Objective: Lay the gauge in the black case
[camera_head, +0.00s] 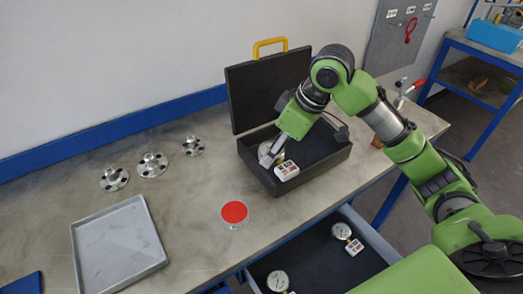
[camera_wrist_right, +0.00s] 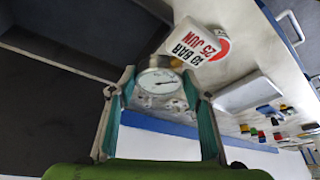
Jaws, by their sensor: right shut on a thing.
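The black case (camera_head: 318,180) stands open on the bench, its lid (camera_head: 262,88) upright at the back with a yellow handle (camera_head: 270,46). My right gripper (camera_head: 270,150) reaches down into the left part of the case and is shut on the gauge. The gauge (camera_wrist_right: 159,82) shows between the fingers in the right wrist view, its white dial facing the camera. Its tag (camera_wrist_right: 195,47) reads 10 BAR 25 JUN and also shows in the head view (camera_head: 287,170). Whether the gauge touches the case floor I cannot tell. My left gripper is out of view.
An open drawer below holds two more gauges (camera_head: 277,281) (camera_head: 341,230). A red-topped clear dish (camera_head: 234,213), a grey tray (camera_head: 118,247) and three metal flanges (camera_head: 152,164) are on the bench. The case's right part looks empty.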

